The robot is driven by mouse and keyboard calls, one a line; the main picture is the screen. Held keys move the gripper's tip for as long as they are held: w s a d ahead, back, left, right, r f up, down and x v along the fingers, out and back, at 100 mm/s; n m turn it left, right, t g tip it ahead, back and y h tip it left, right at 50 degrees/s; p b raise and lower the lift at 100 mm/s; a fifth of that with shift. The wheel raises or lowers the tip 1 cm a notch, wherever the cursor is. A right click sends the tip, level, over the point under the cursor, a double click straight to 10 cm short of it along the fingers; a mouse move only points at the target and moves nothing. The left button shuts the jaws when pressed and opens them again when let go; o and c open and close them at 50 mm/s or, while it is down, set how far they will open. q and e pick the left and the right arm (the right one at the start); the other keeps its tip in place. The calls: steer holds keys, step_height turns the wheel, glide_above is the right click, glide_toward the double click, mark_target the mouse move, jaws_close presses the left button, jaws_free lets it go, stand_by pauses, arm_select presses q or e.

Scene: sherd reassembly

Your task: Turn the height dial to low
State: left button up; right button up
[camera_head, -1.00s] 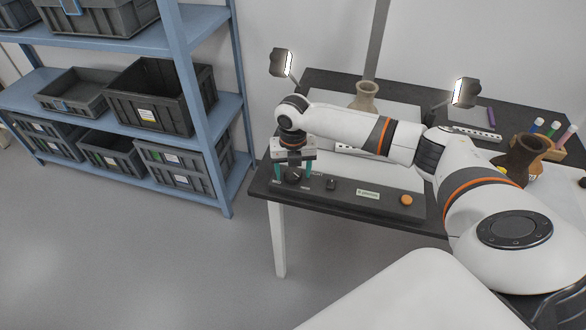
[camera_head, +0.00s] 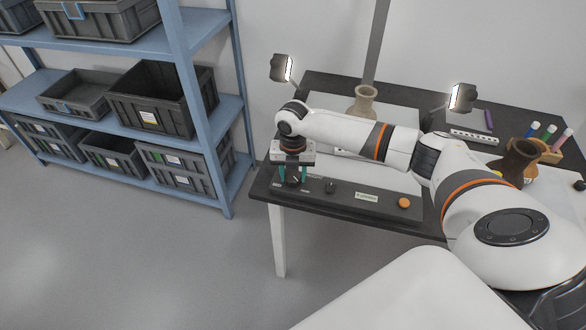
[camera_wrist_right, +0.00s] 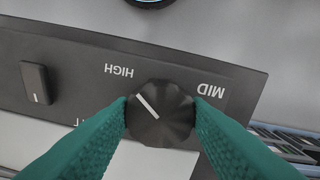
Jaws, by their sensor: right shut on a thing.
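The height dial (camera_wrist_right: 160,113) is a round black knob on the dark control panel, with a white pointer line. In the right wrist view the line points up and left, toward the printed word HIGH; MID is printed to the right of the knob, and both words appear upside down. The dial also shows in the head view (camera_head: 292,182). My right gripper (camera_head: 292,176) points down over it, and its teal fingers are shut on the dial from both sides. A LOW mark is not readable. My left gripper is out of view.
Behind are two lamps, a tan vase (camera_head: 364,100) and a brown vessel (camera_head: 519,160). A blue shelf (camera_head: 190,110) with grey crates stands left.

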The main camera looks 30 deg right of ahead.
steer(key=m+p, duration=0.4)
steer(key=shift+r+m, duration=0.3)
steer(key=m+p, duration=0.4)
steer(key=m, duration=0.1)
steer(key=shift+p, duration=0.35)
steer(key=m+p, duration=0.3)
steer(key=m, duration=0.2)
steer(key=shift+w+m, duration=0.1)
steer(key=shift+m, duration=0.3)
steer(key=m+p, duration=0.3)
steer(key=m, duration=0.3)
steer(key=shift+f, duration=0.1)
steer(key=m+p, duration=0.2)
steer(key=m, duration=0.3)
steer(key=shift+m+p, duration=0.35)
steer(key=shift+m, duration=0.05)
steer(key=m+p, duration=0.2)
steer(key=m, duration=0.4)
steer(key=m+p, duration=0.1)
steer(key=m, duration=0.5)
steer(key=shift+m, duration=0.3)
steer(key=m, duration=0.6)
steer(key=shift+f+p, duration=0.1)
steer(key=shift+p, duration=0.25)
steer(key=shift+d, duration=0.1)
